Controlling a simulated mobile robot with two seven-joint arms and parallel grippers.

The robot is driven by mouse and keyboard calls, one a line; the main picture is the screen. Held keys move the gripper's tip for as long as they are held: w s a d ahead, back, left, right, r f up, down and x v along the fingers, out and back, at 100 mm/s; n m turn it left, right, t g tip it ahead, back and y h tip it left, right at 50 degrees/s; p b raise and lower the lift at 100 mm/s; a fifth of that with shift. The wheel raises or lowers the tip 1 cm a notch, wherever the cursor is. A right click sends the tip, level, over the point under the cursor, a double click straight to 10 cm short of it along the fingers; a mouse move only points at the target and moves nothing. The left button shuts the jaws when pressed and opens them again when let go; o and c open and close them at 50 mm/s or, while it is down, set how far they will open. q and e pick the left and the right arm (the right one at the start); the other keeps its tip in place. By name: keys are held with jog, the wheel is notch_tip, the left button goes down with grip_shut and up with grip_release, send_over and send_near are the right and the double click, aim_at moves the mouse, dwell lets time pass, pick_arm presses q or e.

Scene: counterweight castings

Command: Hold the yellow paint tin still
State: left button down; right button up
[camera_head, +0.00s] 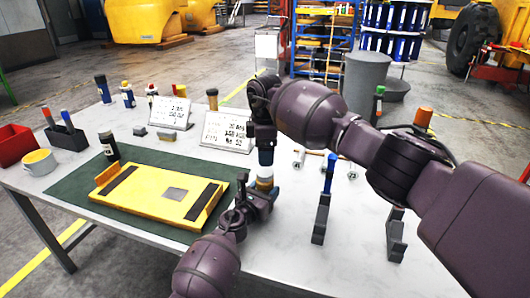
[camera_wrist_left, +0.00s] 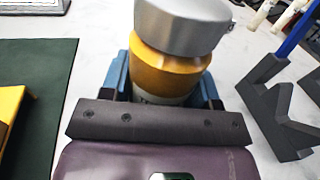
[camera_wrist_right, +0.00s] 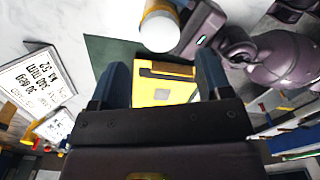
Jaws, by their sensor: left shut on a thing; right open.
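In the left wrist view the tin (camera_wrist_left: 168,72) shows a yellow band under a wide pale grey lid. My left gripper (camera_wrist_left: 163,92) is shut on it, with a blue finger on each side.
A yellow plate (camera_head: 150,198) lies on the green mat (camera_head: 75,190). A yellow-topped cup (camera_head: 40,162) and red bin (camera_head: 14,146) stand at left. Sign cards (camera_head: 227,130) and bottles stand behind. Dark stands (camera_head: 321,222) are at right.

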aim_at(265, 172)
jog(key=shift+f, duration=3.35)
jog(key=shift+c, duration=0.4)
